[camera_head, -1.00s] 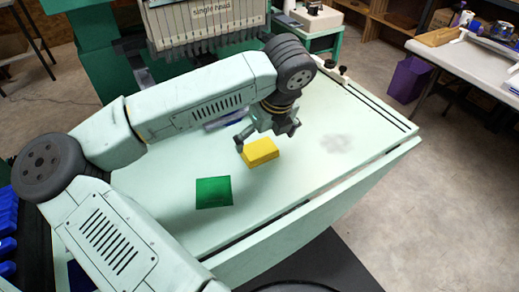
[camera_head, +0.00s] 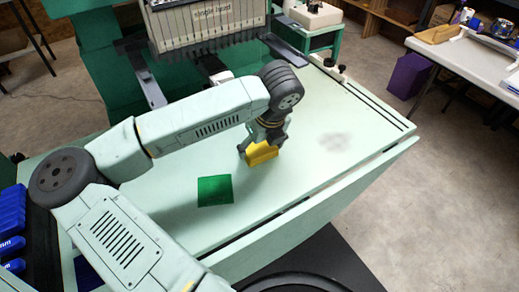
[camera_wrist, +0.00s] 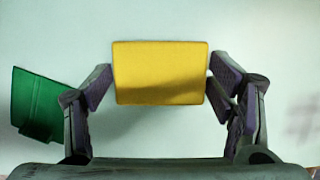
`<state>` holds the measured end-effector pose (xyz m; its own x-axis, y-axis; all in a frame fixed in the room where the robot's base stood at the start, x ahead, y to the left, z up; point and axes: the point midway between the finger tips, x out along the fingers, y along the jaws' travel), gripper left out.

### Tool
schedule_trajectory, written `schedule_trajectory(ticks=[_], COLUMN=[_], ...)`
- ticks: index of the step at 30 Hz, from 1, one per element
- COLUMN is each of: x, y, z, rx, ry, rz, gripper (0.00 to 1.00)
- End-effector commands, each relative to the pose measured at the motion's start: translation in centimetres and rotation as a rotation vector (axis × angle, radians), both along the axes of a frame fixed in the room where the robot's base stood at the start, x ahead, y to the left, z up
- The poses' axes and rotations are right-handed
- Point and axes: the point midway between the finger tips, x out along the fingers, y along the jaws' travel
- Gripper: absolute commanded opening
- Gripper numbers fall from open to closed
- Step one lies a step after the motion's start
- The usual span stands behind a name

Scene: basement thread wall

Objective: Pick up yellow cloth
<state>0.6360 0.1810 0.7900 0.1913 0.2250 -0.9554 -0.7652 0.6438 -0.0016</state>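The yellow cloth (camera_head: 262,153) looks like a folded block on the pale green table. It fills the middle of the wrist view (camera_wrist: 160,73). My gripper (camera_head: 261,146) is down over it, with one finger on each side in the wrist view (camera_wrist: 160,88). The fingers are spread about as wide as the cloth. The left finger is beside its left edge and the right finger is at its right edge. I cannot tell whether they press on it. My gripper hides part of the cloth in the head view.
A green cloth (camera_head: 214,190) lies flat on the table (camera_head: 330,115), left of and nearer than the yellow one. A multi-needle sewing machine (camera_head: 205,22) stands behind. The right part of the table is clear. A purple bin (camera_head: 408,76) stands on the floor at right.

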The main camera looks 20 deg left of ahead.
Motion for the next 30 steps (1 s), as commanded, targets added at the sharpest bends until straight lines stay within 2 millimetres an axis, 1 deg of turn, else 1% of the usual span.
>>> schedule_trajectory(ticks=[1,9,16,20,23,28,29,30], x=[0.0,0.0,0.0,0.0,0.1,0.1,-0.1,-1.1], y=[0.0,0.0,0.0,0.0,0.1,0.1,0.1,0.2], z=[0.0,0.0,0.0,0.4,1.0,3.1,3.5,3.3], rx=[0.000,0.000,0.000,0.001,0.003,0.005,0.005,0.003], ry=[0.000,0.000,0.000,-0.001,-0.001,-0.002,-0.002,0.000], rz=[0.000,0.000,0.000,0.000,0.000,0.002,0.002,0.002], gripper=[0.70,0.52,0.51,0.51,0.51,0.51,0.51,0.51])
